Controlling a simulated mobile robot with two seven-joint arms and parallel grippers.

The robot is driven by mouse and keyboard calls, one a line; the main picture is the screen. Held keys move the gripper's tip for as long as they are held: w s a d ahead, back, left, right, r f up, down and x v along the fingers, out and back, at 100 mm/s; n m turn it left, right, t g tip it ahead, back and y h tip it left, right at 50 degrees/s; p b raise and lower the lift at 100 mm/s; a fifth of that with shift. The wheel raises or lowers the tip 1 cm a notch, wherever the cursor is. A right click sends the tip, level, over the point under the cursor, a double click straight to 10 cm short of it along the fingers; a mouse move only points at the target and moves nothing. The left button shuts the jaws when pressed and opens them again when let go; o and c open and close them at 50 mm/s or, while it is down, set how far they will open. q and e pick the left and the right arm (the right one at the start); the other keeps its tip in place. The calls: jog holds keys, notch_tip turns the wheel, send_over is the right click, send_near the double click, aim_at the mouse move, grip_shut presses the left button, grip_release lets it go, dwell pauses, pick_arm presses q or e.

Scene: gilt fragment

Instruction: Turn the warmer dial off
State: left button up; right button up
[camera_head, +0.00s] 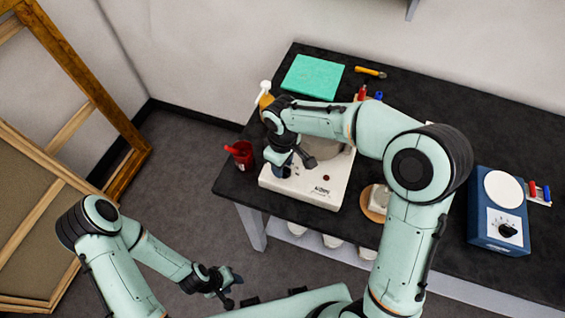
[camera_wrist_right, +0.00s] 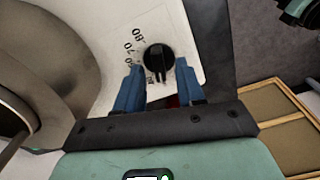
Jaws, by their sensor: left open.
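The white warmer (camera_head: 320,191) stands at the front left of the black bench, with a red round spot on its front face. My right gripper (camera_head: 283,168) is over its front left corner and hides the dial in the head view. In the right wrist view the black dial (camera_wrist_right: 159,59) sits on a white panel with printed numbers. The blue fingers of my right gripper (camera_wrist_right: 159,82) are apart, one on each side of the dial's lower edge; I cannot tell whether they touch it. My left gripper (camera_head: 228,284) is open and empty, low in front of the bench.
A red cup (camera_head: 241,154) stands left of the warmer. A blue device (camera_head: 497,235) with its own dial is at the right. A green mat (camera_head: 313,77) lies at the back. Wooden frames (camera_head: 90,85) lean at the left.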

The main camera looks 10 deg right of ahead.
pick_arm(q)
jog(key=shift+w+r+p, duration=0.7)
jog(key=shift+w+r, duration=0.25)
pick_arm(e)
notch_tip(320, 180, up, 14)
jog(key=shift+f, duration=0.25)
jog(key=shift+f, duration=0.1)
